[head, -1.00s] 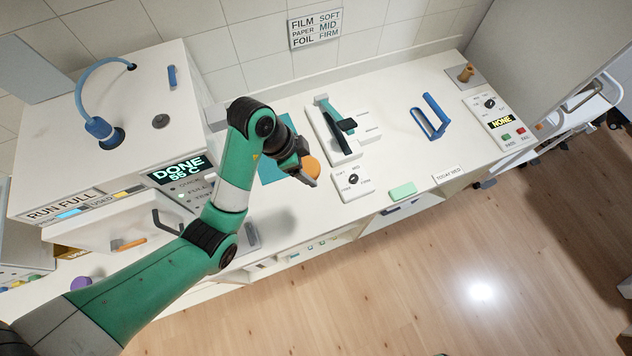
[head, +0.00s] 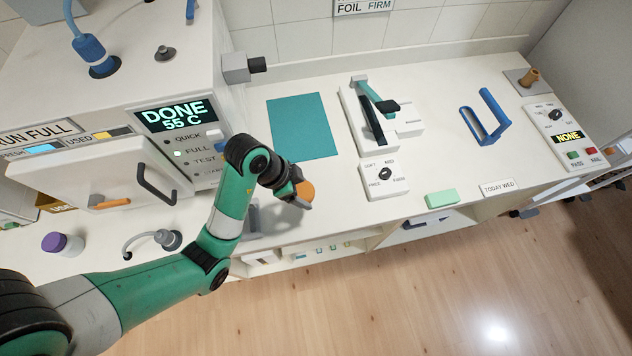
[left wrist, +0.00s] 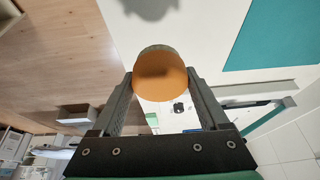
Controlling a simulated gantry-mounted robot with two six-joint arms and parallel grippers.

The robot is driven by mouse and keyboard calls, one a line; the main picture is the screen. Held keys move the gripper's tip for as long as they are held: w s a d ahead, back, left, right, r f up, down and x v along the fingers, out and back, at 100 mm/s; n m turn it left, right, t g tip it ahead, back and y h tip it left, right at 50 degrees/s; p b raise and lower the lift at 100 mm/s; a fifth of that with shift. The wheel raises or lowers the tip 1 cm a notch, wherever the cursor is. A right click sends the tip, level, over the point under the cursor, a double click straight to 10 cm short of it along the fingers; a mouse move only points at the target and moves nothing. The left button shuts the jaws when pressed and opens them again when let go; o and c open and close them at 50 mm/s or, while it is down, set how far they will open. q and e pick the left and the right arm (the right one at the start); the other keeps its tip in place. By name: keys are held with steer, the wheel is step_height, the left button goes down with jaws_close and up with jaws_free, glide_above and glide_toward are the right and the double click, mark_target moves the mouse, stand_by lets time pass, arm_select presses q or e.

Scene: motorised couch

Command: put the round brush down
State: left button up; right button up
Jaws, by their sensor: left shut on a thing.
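The round brush (head: 306,190) shows as an orange disc at the tip of my left gripper (head: 301,198), in front of the teal mat (head: 303,126). In the left wrist view the round brush (left wrist: 160,76) is an orange round face with a greyish side, between the two fingers of my left gripper (left wrist: 160,84). The gripper is shut on it. A shadow lies on the white counter (head: 338,194) near it, and the brush looks held above the surface. Its far side is hidden. My right gripper is not in view.
A teal-handled press (head: 372,110) and a dial box (head: 384,178) stand right of the mat. A green block (head: 441,198) lies at the front edge. A blue handled frame (head: 484,118) stands farther right. The washer (head: 60,165) with its DONE display is at left. The mat is bare.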

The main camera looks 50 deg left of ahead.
arm_select(q)
steer(key=b, duration=0.6)
glide_toward(321, 191)
steer(key=shift+w+d+f, duration=0.25)
steer(key=shift+d+f, duration=0.4)
steer(key=shift+w+a+f, duration=0.2)
steer(key=shift+w, duration=0.4)
steer(key=shift+w+f, duration=0.1)
steer(key=shift+f, duration=0.15)
steer(key=shift+w+f+b, duration=0.15)
steer(key=shift+f+b, duration=0.35)
steer(key=shift+f, duration=1.1)
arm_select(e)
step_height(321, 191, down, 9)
arm_select(q)
steer(key=shift+a+f, duration=0.1)
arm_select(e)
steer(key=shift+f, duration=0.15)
arm_select(q)
steer(key=o, duration=0.9)
steer(key=shift+f, duration=0.1)
steer(key=o, duration=0.3)
steer(key=shift+o, duration=0.2)
